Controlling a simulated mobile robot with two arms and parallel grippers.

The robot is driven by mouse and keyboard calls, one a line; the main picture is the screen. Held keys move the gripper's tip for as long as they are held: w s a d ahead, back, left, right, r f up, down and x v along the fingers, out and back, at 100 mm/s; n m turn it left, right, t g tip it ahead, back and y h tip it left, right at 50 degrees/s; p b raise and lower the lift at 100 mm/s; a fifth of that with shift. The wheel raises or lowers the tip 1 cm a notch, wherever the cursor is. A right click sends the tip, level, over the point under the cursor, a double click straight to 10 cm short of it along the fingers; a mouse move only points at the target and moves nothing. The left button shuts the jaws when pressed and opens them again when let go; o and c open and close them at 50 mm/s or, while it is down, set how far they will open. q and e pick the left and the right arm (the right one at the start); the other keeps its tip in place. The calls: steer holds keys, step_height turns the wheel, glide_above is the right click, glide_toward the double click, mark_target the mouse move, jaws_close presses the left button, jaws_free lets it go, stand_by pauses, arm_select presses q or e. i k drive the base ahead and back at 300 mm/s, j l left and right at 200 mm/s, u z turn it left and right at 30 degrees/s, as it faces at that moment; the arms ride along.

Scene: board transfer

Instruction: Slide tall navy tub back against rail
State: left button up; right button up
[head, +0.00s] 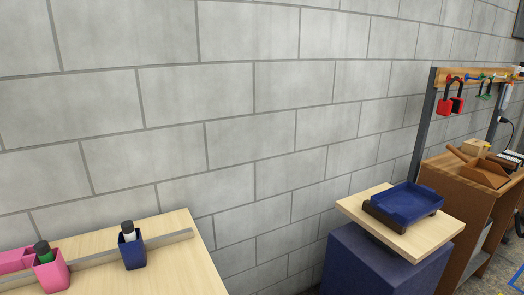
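The tall navy tub (133,257) stands upright on a light wooden table top (190,268) at the lower left of the head view. A bottle with a black cap and white body (127,232) sticks up out of it. A grey rail (168,241) runs across the table top and passes behind the tub. I cannot tell whether the tub touches the rail. Neither of my grippers is in view.
A pink tub (51,275) holding a dark-capped green bottle (43,252) stands left along the rail, near a pink bin (12,262). A navy tray (412,203) rests on a board (400,240) over a blue pedestal (365,270). A brown workbench (465,215) stands far right.

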mark_target(133, 254)
steer(key=i+l+u, duration=0.15)
steer(key=l+u, duration=0.15)
steer(key=i+l+u, duration=0.1)
steer(key=l+u, duration=0.55)
steer(key=l, duration=0.2)
